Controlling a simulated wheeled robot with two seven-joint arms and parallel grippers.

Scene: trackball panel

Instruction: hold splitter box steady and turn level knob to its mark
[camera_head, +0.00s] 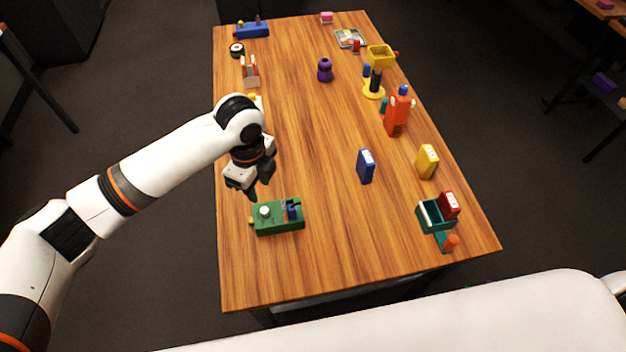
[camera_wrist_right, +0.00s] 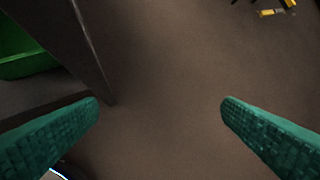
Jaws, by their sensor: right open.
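A green box (camera_head: 268,229) lies on the near left part of the table and looks like the splitter box. It has a white round knob (camera_head: 264,211) on top, a dark blue part (camera_head: 292,210) beside it and a small yellow piece at its left end. Any mark for the knob is too small to make out. My left gripper (camera_head: 254,192) points down just behind the green box, apparently above the table. Its fingers are too small and overlapped to show their opening. My right gripper (camera_wrist_right: 160,108) is open and empty over the floor in the right wrist view.
A blue block (camera_head: 365,167) and a yellow block (camera_head: 427,161) stand to the right. A dark green holder (camera_head: 431,216) with a red block (camera_head: 449,205) is near the right edge. The wooden table (camera_head: 330,245) is bare right of the green box.

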